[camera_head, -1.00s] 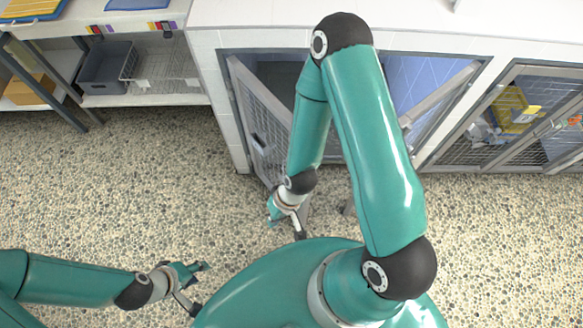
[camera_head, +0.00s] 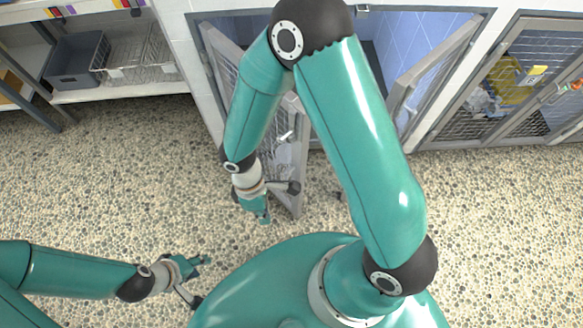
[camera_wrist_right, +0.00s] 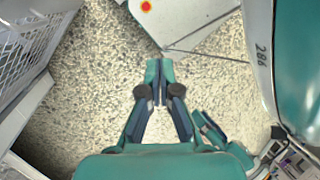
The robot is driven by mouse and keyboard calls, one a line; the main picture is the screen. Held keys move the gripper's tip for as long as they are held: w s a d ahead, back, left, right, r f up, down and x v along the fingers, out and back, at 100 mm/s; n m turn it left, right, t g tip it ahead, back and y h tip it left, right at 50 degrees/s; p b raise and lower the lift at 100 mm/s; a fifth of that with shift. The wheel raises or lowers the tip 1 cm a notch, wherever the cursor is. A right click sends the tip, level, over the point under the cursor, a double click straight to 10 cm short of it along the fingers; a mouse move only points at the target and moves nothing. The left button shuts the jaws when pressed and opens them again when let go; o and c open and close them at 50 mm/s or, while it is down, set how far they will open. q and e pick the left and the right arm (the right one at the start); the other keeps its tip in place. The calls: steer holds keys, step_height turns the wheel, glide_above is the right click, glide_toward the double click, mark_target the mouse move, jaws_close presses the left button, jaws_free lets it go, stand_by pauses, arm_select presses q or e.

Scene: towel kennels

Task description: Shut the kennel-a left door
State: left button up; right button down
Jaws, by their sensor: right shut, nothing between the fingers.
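Kennel-a is the open kennel. Its left door (camera_head: 224,50), a grey frame with wire mesh, stands swung outward over the floor. My right arm hides part of it. My right gripper (camera_head: 266,218) is low over the floor, just left of the door's free end; I cannot tell whether it touches. In the right wrist view (camera_wrist_right: 158,80) its fingers are together and empty. My left gripper (camera_head: 205,262) is over bare floor at lower left, well away from the door; its fingers are too small to judge.
Kennel-a's right door (camera_head: 432,75) also stands open. A closed mesh kennel door (camera_head: 480,122) is further right. A shelf with a grey bin (camera_head: 75,65) and wire baskets is at upper left. Pebbled floor (camera_head: 100,190) is clear between. A mesh panel (camera_wrist_right: 28,40) shows in the wrist view.

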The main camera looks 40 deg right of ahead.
steer(key=w+d+r+n+t+h+b, duration=0.4)
steer(key=w+r+n+t+h+b, duration=0.15)
steer(key=w+n+h+b, duration=0.35)
steer(key=b, duration=0.2)
glide_toward(298, 156)
steer(key=shift+m+g, duration=0.3)
steer(key=shift+g, duration=0.15)
steer(key=x, duration=0.5)
steer(key=shift+w+a+f, duration=0.2)
steer(key=shift+w+f, duration=0.15)
steer(key=shift+f, duration=0.1)
arm_select(q)
step_height(298, 156, down, 14)
arm_select(e)
steer(key=shift+w+d, duration=0.1)
steer(key=shift+d, duration=0.4)
arm_select(q)
steer(key=shift+f, duration=0.1)
